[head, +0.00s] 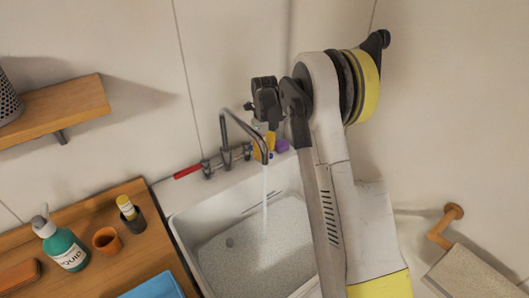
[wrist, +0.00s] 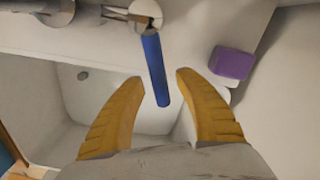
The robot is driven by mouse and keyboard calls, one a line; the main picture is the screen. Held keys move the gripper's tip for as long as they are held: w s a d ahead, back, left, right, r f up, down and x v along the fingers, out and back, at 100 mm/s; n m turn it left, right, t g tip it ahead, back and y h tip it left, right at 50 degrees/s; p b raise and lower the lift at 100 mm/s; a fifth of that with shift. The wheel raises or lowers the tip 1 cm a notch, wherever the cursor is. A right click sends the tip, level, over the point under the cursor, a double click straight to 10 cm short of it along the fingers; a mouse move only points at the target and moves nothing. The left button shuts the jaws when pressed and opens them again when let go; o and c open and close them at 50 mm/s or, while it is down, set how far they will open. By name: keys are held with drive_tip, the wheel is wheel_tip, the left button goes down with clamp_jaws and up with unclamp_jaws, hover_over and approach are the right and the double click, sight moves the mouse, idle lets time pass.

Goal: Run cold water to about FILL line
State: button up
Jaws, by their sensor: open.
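The tap (head: 227,155) stands on the sink's back ledge, and a water stream (head: 265,195) falls from its spout into the white basin (head: 180,228). The red handle (head: 188,172) points left. The blue handle (wrist: 155,70) extends from the tap body between the yellow fingertips of my gripper (wrist: 158,78). My gripper is open around it, with a gap visible on both sides. In the head view my gripper (head: 264,146) is beside the spout and hides the blue handle. A short dark line (head: 264,204) shows on the basin's inner wall. The basin floor looks speckled; water depth is unclear.
A purple block (wrist: 232,63) sits on the ledge, right of my gripper. A wooden counter (head: 85,262) at left holds a green pump bottle (head: 65,247), an orange cup (head: 107,240) and a dark holder (head: 134,220). A wooden wall fixture (head: 443,225) is at right.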

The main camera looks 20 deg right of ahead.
wheel_tip(320, 180, up, 12)
idle(0.5)
idle(0.3)
